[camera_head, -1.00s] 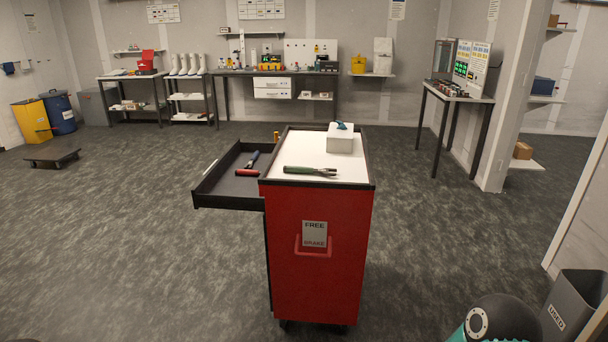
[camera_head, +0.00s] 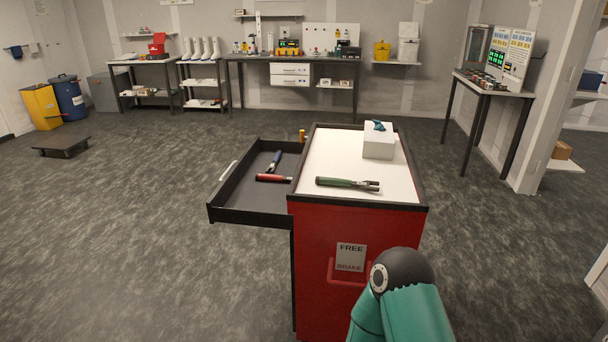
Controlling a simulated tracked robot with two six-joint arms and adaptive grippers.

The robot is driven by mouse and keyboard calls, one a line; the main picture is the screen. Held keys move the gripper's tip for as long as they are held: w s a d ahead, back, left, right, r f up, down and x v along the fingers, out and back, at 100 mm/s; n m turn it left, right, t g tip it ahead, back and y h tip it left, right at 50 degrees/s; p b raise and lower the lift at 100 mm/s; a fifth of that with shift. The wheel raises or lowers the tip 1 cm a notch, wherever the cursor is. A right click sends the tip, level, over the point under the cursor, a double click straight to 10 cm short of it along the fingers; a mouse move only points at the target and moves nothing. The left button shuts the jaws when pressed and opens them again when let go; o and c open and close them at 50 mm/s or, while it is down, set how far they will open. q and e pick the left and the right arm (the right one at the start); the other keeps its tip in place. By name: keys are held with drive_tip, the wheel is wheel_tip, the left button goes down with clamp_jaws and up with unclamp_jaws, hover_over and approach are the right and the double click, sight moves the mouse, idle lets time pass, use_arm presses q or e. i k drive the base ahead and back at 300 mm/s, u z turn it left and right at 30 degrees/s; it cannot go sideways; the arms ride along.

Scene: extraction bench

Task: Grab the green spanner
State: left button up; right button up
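The green spanner (camera_head: 340,183) lies flat on the white top of the red tool cart (camera_head: 316,242), close to its near edge. Its green handle points left and its grey metal head points right. Nothing touches it. Neither gripper shows in the view. A teal and black link of one of my arms rises from the bottom edge in front of the cart, below and to the right of the spanner, and covers part of the cart's front.
A white box (camera_head: 378,145) with a small teal item on it stands behind the spanner. The cart's open drawer (camera_head: 236,213) juts left and holds a red-handled tool (camera_head: 272,178) and a blue-handled one (camera_head: 275,161). Benches line the far wall.

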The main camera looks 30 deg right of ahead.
sight(329, 181)
drive_tip(key=z, duration=0.1)
drive_tip(key=i, duration=0.85)
drive_tip(key=z, duration=0.6)
